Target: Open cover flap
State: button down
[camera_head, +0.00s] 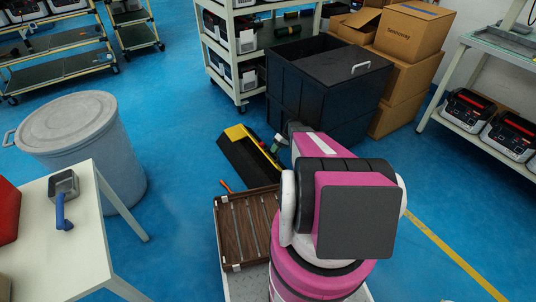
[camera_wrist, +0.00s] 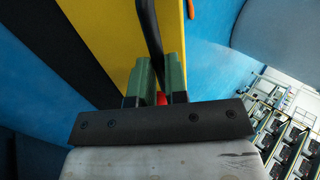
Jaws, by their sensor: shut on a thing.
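A long yellow-and-black flap-like piece (camera_head: 250,155) lies low near the floor in the middle of the head view, left of my arm. In the wrist view its yellow face (camera_wrist: 105,40) and a dark strip beside it fill the upper left. A thin black bar (camera_wrist: 150,40) runs along the yellow face and down between my green fingers. My gripper (camera_wrist: 160,92) is shut on this black bar. In the head view my gripper (camera_head: 277,145) is small and partly hidden by my arm at the right end of the piece. A small red spot shows between the fingers.
A black bin (camera_head: 310,95) with a grey handle on its lid stands just behind, with cardboard boxes (camera_head: 405,45) beside it. A grey lidded barrel (camera_head: 75,125) and a white table (camera_head: 60,240) stand left. Blue floor between them is clear.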

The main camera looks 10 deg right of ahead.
jog(key=w+d+f, duration=0.1)
jog(key=w+d, duration=0.1)
jog(key=d, duration=0.4)
jog(key=shift+d+f, duration=0.25)
jog(key=shift+d, duration=0.05)
dwell(0.3)
jog(key=c, duration=1.1)
grip_release()
jog(key=shift+c, duration=0.2)
jog(key=shift+r, duration=0.15)
jog(key=s+a+r, duration=0.3)
jog(key=a+r, duration=0.8)
jog(key=shift+a, duration=0.15)
